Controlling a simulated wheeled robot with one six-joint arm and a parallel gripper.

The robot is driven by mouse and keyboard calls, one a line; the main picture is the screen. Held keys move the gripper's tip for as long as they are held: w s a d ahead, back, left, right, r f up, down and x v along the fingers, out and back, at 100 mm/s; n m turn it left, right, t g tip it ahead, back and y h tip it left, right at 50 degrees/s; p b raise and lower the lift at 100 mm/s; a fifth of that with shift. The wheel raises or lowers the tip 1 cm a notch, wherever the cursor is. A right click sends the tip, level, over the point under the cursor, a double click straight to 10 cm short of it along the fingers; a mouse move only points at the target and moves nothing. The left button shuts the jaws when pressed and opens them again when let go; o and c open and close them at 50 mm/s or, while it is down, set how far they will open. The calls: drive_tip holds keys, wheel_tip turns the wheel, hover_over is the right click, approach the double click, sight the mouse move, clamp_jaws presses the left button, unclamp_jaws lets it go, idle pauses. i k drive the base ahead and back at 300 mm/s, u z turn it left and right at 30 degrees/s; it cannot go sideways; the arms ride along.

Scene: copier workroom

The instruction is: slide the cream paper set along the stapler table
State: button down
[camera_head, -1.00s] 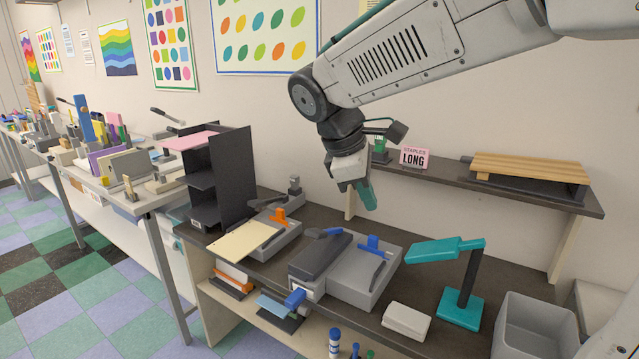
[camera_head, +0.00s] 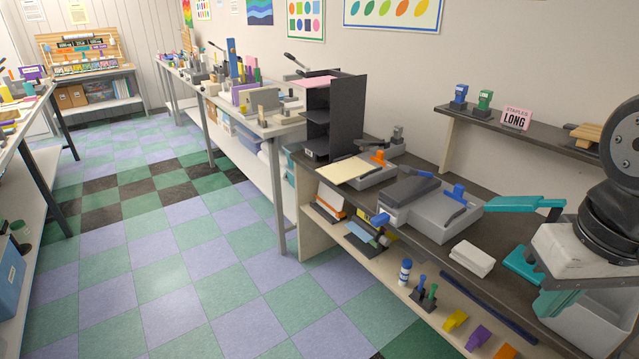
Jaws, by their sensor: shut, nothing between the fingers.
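The cream paper set (camera_head: 346,169) lies at the left part of the stapler table (camera_head: 457,221), against a grey tray with an orange clip (camera_head: 378,157). Its near left corner reaches the table's front edge. My gripper (camera_head: 557,301) is at the lower right, over the right end of the table, far from the paper. Its teal fingers are shut with nothing between them. My wrist hides part of the grey bin (camera_head: 597,335) and of the teal lamp-like stand (camera_head: 522,262).
A grey stapler unit with a blue clip (camera_head: 436,213) stands right of the paper, then a white block (camera_head: 472,259). A black shelf rack (camera_head: 335,115) stands behind its left side. A raised shelf (camera_head: 550,139) runs along the wall. The checkered floor (camera_head: 200,260) at left is clear.

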sight(349, 169)
drive_tip(key=u, duration=0.9)
drive_tip(key=i, duration=1.85)
drive_tip(key=z, duration=0.9)
